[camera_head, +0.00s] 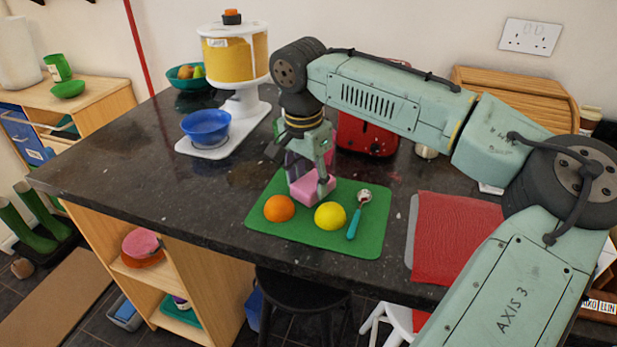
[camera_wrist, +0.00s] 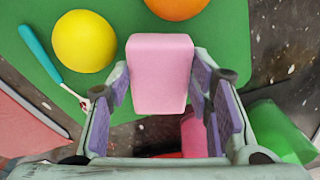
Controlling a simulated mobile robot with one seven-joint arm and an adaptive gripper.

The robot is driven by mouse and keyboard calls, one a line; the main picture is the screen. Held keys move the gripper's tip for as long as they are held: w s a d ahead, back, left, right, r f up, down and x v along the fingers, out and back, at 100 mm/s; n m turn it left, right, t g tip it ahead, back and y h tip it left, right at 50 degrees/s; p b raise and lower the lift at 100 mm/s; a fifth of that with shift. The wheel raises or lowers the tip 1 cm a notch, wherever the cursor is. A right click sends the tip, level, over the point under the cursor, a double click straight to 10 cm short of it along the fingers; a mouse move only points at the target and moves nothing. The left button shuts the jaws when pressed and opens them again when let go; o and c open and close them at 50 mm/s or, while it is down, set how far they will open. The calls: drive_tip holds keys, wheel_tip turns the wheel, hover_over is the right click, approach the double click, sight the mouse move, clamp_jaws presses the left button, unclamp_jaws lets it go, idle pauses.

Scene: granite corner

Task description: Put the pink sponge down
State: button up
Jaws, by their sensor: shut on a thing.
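The pink sponge (camera_head: 318,187) is between the fingers of my gripper (camera_head: 308,172), over the back edge of the green mat (camera_head: 296,235) on the dark counter. The wrist view shows the pink sponge (camera_wrist: 160,75) as a block with a purple-padded finger on each side. My gripper is shut on it. I cannot tell whether its underside touches the mat. The fingers hide part of the sponge in the head view.
On the mat in front are an orange (camera_head: 279,208), a yellow ball-like fruit (camera_head: 330,216) and a teal-handled scoop (camera_head: 357,218). A red cloth or board (camera_head: 455,240) lies to the right. A red toaster (camera_head: 368,138) stands behind. The counter left of the mat is clear.

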drive_tip(key=o, duration=1.6)
drive_tip(key=shift+c, duration=0.2)
